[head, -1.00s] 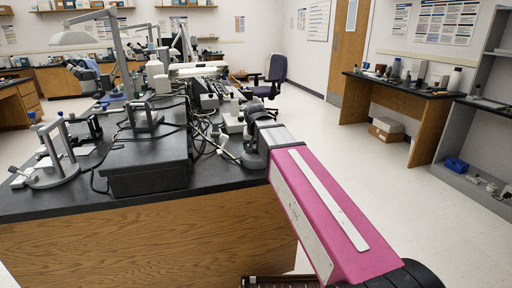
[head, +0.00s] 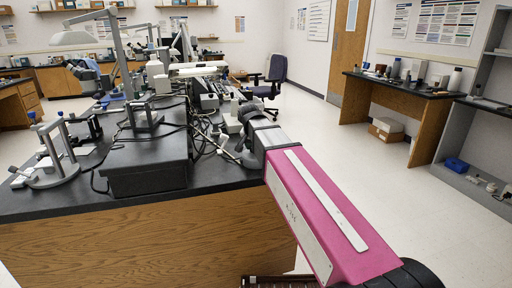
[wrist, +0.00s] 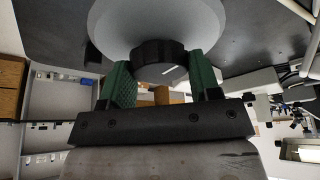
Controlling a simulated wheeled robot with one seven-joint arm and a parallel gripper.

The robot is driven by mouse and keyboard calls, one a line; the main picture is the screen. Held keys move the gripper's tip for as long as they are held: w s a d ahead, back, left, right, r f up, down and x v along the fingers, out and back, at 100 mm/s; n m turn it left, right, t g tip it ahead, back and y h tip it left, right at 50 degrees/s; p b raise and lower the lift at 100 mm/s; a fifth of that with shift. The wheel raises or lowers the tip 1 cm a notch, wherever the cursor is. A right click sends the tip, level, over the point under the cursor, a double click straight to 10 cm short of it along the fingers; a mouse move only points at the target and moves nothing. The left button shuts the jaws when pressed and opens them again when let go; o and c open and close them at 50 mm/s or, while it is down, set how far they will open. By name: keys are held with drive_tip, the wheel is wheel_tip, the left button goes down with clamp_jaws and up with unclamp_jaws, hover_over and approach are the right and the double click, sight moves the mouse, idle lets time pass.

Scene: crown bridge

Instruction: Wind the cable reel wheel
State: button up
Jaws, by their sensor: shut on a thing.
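In the wrist view, my gripper (wrist: 160,68) has its two green fingers on either side of a short black knob (wrist: 157,52). The fingers are shut on this knob. The knob sits at the middle of a pale grey round disc (wrist: 112,22), which looks like the reel wheel; its top is cut off by the frame edge. No cable can be made out on it.
The dark bench top (head: 40,200) carries a large grey box (head: 146,166), loose black cables and a metal stand (head: 62,160) at the left. Instruments crowd the bench behind my wrist. The floor (head: 440,235) to the right is clear.

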drive_tip(key=shift+m, duration=0.7)
drive_tip(key=o, duration=0.9)
drive_tip(key=v, duration=1)
drive_tip(key=shift+s+a+r, duration=0.1)
drive_tip(key=shift+a+r, duration=0.2)
drive_tip(key=shift+r, duration=0.05)
